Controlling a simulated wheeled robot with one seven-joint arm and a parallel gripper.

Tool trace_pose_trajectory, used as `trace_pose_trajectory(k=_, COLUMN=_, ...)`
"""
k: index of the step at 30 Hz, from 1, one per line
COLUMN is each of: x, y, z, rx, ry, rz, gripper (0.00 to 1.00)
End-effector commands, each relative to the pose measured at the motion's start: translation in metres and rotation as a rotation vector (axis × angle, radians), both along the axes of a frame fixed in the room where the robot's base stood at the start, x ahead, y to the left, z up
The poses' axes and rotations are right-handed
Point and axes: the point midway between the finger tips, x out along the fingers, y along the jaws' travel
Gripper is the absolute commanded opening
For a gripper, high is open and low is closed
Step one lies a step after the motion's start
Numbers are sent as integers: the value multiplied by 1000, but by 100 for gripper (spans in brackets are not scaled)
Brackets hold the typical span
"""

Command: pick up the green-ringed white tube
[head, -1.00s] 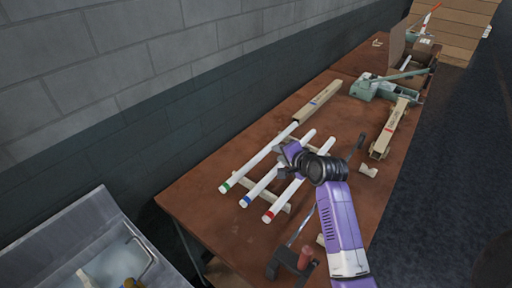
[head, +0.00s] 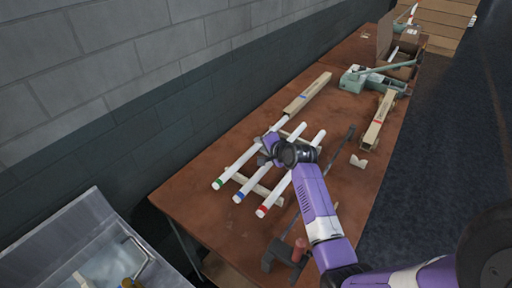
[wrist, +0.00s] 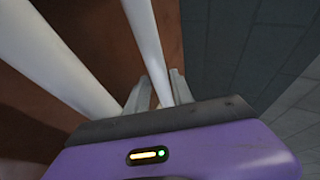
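The green-ringed white tube (head: 237,167) lies on a wooden rack, the leftmost of three white tubes and nearest the wall. Its green ring is at the near end. My gripper (head: 265,152) is low at the middle of this tube and hides part of it. In the wrist view the tube (wrist: 147,40) runs down between my two fingertips (wrist: 158,90), which stand apart on either side of it. I cannot tell whether either finger touches it.
The blue-ringed tube (head: 253,183) and red-ringed tube (head: 277,192) lie just to the right. A wooden piece (head: 307,93) is behind the tubes. A dark stand with a red part (head: 300,250) is at the near edge. The grey wall runs along the left.

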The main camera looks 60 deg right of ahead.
Motion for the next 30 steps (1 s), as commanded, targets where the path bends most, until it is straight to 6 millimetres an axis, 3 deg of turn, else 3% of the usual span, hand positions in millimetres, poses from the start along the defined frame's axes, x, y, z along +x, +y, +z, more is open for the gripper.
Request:
trace_pose_trajectory(k=3, x=0, y=0, z=0, rx=0, ry=0, rz=0, gripper=25)
trace_pose_trajectory(k=7, x=0, y=0, z=0, rx=0, ry=0, rz=0, gripper=0)
trace_pose_trajectory(k=20, x=0, y=0, z=4, rx=0, ry=-1, rz=0, gripper=0)
trace_pose_trajectory(k=30, x=6, y=-5, z=41, rx=-1, ry=-1, rz=3, gripper=0)
